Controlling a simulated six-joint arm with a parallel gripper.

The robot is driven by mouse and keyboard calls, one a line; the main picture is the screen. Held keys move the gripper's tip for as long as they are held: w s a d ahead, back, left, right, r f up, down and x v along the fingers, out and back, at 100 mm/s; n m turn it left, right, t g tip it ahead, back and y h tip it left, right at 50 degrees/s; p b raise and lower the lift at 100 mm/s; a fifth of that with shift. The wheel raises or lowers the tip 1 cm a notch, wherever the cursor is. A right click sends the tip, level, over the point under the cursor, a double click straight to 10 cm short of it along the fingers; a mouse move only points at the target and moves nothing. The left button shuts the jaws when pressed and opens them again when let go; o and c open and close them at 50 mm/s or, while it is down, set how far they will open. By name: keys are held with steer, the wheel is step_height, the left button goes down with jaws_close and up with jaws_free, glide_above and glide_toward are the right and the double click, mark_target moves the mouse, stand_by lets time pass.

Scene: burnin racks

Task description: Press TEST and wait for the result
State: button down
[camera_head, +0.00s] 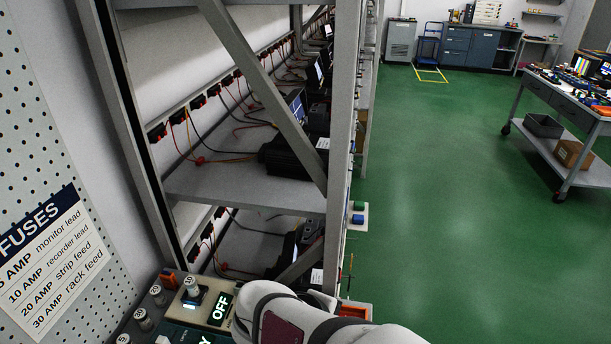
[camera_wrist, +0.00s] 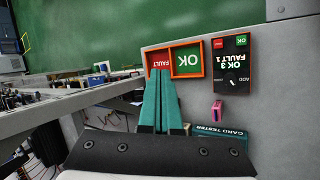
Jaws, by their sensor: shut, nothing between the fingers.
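The card tester (camera_wrist: 210,130) is a teal unit in the wrist view, right of my gripper's base and partly cut off by it. I cannot make out a TEST button in either view. My gripper (camera_wrist: 160,76) is shut and empty, with its teal fingers side by side. Its tips overlap the red FAULT bin (camera_wrist: 159,60) in the picture; I cannot tell whether they touch it. In the head view my arm hides the gripper. A dark teal panel (camera_head: 180,332) with lit letters ending in Y is cut by the bottom edge there.
The green OK bin (camera_wrist: 187,61) stands beside the FAULT bin. A black counter (camera_wrist: 231,65) reads OK 3, FAULT 1. A small pink object (camera_wrist: 217,111) lies below it. A lit OFF display (camera_head: 221,309) sits near my arm. A metal rack (camera_head: 245,190) rises behind.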

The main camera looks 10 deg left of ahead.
steer(key=a+f+n+t+y, duration=0.1)
steer(key=a+f+n+y, duration=0.1)
steer(key=a+n, duration=0.5)
steer(key=s+a+f+n+t+y, duration=0.1)
steer(key=a+n, duration=0.5)
steer(key=a, duration=0.9)
steer(key=shift+s+f+n+t+y, duration=0.2)
steer(key=shift+f+n+t+y, duration=0.2)
steer(key=shift+f+t+y, duration=0.55)
steer(key=shift+d, duration=0.1)
steer(key=shift+f, duration=4.25)
steer(key=shift+f, duration=0.1)
steer(key=shift+f, duration=0.3)
